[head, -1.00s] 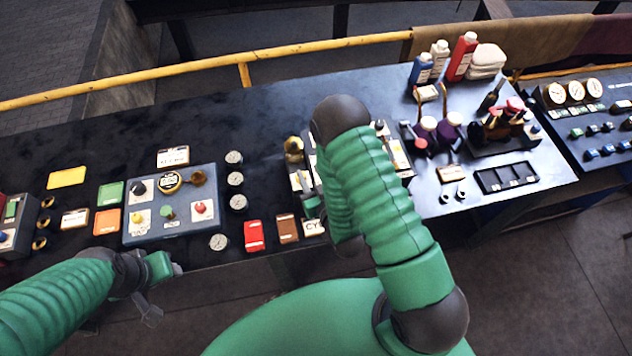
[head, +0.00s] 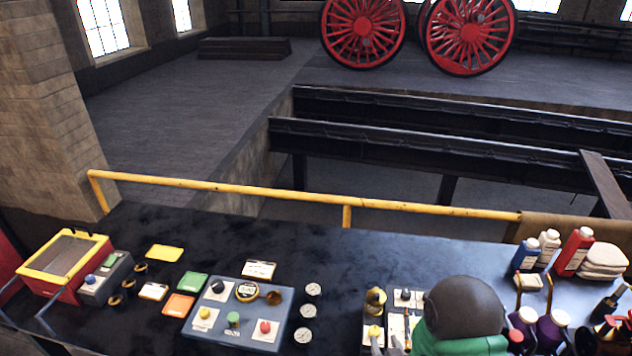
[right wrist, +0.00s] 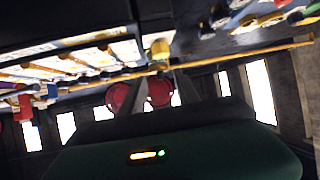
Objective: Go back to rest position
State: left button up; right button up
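My right arm shows at the bottom right of the head view as a dark rounded joint with a green link below it. Light grey fingers of my right gripper (head: 386,342) show just left of that joint, at the bottom edge, in front of a small panel (head: 405,297) with cards and knobs. That view is upside down. My left gripper is not in view.
The dark bench (head: 200,240) holds a blue-grey control panel (head: 285,328), gauges (head: 312,290), coloured cards, and bottles (head: 575,252) at right. A yellow rail (head: 260,192) runs along its back edge. Red wheels (head: 362,30) stand far behind. The bench's back middle is clear.

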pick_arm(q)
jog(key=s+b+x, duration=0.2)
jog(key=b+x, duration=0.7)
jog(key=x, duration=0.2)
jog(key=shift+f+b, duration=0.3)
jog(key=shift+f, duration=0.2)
pick_arm(e)
jog(key=s+f+g, duration=0.2)
jog(key=s+g, duration=0.7)
jog(key=s, duration=0.7)
jog(key=shift+s+a+n+g+y, duration=0.15)
jog(key=shift+a+n+g+y, duration=0.15)
jog(key=shift+a+n, duration=0.1)
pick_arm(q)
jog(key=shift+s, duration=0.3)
pick_arm(e)
jog(key=shift+s+r, duration=0.1)
jog(key=shift+o, duration=0.2)
